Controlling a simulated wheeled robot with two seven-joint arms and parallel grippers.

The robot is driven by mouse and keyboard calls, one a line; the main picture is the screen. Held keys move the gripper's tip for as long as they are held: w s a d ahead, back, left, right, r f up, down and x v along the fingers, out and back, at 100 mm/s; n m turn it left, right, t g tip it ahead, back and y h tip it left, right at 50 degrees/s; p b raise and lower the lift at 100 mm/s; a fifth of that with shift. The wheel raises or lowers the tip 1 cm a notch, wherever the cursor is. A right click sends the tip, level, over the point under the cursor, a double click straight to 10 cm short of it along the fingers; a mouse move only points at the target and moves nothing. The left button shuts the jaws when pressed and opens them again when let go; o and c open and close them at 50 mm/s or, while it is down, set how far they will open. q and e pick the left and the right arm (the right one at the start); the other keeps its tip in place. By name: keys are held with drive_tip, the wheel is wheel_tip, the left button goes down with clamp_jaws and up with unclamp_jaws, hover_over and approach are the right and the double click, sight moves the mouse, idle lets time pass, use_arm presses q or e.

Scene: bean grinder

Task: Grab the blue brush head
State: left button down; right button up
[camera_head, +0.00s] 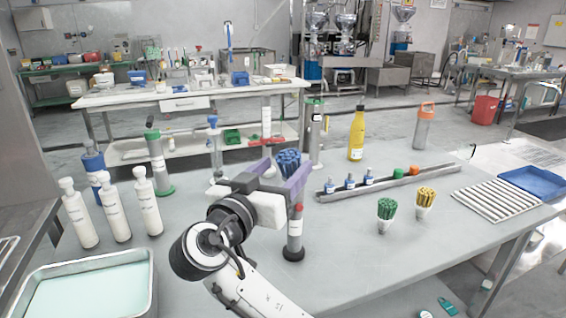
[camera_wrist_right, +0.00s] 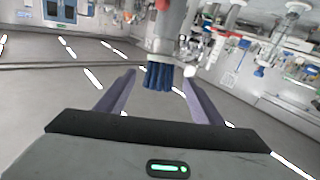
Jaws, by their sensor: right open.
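The blue brush head (camera_head: 288,158) is a dense bundle of dark blue bristles above the grey table. My right gripper (camera_head: 284,168) is open, with its two purple fingers on either side of the bristles. In the right wrist view the blue brush head (camera_wrist_right: 158,77) shows between the fingertips, with visible gaps on both sides. The lower part of the brush head is hidden behind the gripper in the head view. My left gripper is not in view.
A red-topped grey cylinder (camera_head: 295,235) stands just below my right gripper. Green (camera_head: 386,208) and yellow (camera_head: 426,197) brush heads stand to the right. A rack (camera_head: 430,182) with small bottles lies behind them. White bottles (camera_head: 114,208) stand at left. The front right table is clear.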

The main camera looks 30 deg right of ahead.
drive_tip(key=shift+s+x, duration=0.2)
drive_tip(key=shift+x, duration=1)
drive_tip(key=shift+w+d+r, duration=0.1)
drive_tip(key=shift+w+d, duration=0.1)
drive_tip(key=shift+d, duration=0.1)
drive_tip(key=p+x, duration=0.1)
drive_tip(key=x, duration=0.3)
drive_tip(key=shift+w+d+p, duration=0.1)
drive_tip(key=shift+w+p, duration=0.1)
drive_tip(key=shift+p, duration=0.2)
drive_tip(key=shift+w+d, duration=0.25)
drive_tip(key=shift+d, duration=0.15)
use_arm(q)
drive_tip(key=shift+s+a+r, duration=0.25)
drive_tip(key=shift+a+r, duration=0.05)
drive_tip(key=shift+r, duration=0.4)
